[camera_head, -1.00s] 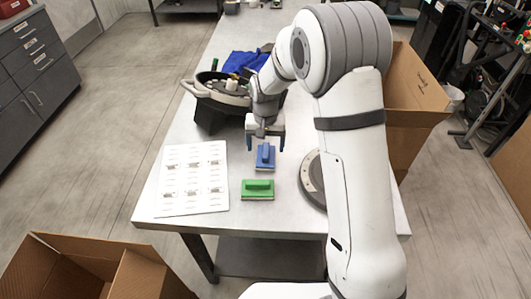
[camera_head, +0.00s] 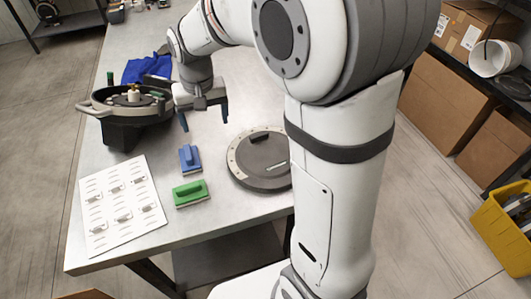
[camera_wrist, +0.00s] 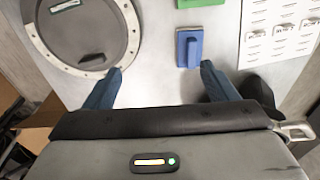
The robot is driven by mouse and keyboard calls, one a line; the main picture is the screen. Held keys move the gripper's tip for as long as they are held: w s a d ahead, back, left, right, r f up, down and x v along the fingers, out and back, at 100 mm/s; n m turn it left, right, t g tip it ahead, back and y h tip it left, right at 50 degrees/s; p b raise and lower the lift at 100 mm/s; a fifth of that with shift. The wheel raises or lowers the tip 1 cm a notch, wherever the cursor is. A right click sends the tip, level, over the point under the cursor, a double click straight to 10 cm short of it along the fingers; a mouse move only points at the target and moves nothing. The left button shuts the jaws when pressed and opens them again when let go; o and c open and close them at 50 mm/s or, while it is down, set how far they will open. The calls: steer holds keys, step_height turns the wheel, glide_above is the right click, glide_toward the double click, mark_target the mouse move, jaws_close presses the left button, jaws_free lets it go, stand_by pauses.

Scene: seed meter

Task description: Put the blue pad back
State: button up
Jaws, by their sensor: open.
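The blue pad (camera_head: 190,158) lies flat on the metal table, with a raised handle on top. It also shows in the wrist view (camera_wrist: 189,47), near the right finger. My gripper (camera_head: 204,121) is open and empty above the table, behind and a little to the right of the blue pad. In the wrist view its two blue fingers (camera_wrist: 160,72) are wide apart, with bare table between them. The green pad (camera_head: 191,193) lies on the table just in front of the blue pad.
A round dark lid with a light rim (camera_head: 262,158) lies right of the pads. A white card with small parts (camera_head: 121,205) lies left. A black round seed meter with a grey handle (camera_head: 127,112) stands behind left, beside a blue cloth (camera_head: 148,68).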

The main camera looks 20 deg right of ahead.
steer(key=s+d+r+t, duration=0.1)
steer(key=s+d, duration=0.3)
steer(key=s, duration=0.5)
steer(key=s+d+r+t, duration=0.1)
steer(key=s+d, duration=0.4)
steer(key=s, duration=0.5)
steer(key=shift+d+r, duration=0.25)
steer(key=shift+r, duration=0.05)
steer(key=shift+c, duration=0.5)
